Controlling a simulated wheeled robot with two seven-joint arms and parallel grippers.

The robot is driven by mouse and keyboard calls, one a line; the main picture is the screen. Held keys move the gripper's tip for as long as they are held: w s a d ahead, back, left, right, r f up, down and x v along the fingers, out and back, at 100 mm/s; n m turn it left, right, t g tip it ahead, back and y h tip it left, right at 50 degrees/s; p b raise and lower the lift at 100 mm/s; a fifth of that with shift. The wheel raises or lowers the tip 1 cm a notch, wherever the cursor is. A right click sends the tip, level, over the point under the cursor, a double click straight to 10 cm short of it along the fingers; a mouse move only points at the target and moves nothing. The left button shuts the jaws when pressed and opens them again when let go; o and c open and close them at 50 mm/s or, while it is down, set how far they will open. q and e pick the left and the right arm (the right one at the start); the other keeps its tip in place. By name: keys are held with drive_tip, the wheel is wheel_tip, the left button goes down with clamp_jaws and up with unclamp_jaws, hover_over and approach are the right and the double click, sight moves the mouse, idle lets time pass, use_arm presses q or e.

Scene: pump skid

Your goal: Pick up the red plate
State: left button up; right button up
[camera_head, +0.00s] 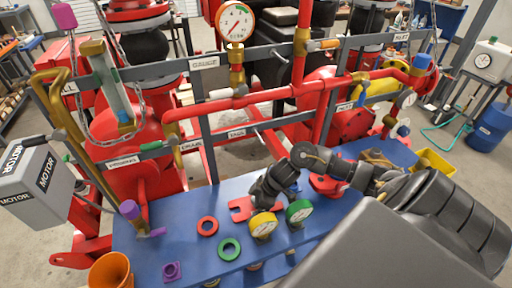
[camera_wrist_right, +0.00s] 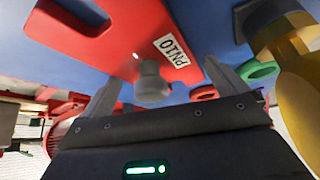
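The red plate (camera_head: 248,209) lies on the blue bench, partly hidden behind my right gripper in the head view. In the right wrist view the red plate (camera_wrist_right: 110,35) shows large, with a slot, a white PN10 label and a grey knob (camera_wrist_right: 152,84) standing on it. My right gripper (camera_head: 264,196) points down over the plate. In the right wrist view its two fingers (camera_wrist_right: 164,72) are spread, one on each side of the knob, with gaps visible. Whether the fingertips touch the plate is unclear. My left gripper is not in view.
A red ring (camera_head: 207,226), a green ring (camera_head: 229,249) and an orange cup (camera_head: 111,270) are to the left. Red pipes (camera_head: 240,102) run above the bench (camera_head: 190,252).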

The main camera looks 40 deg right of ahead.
drive_tip(key=c, duration=1.1)
drive_tip(key=shift+o, duration=0.2)
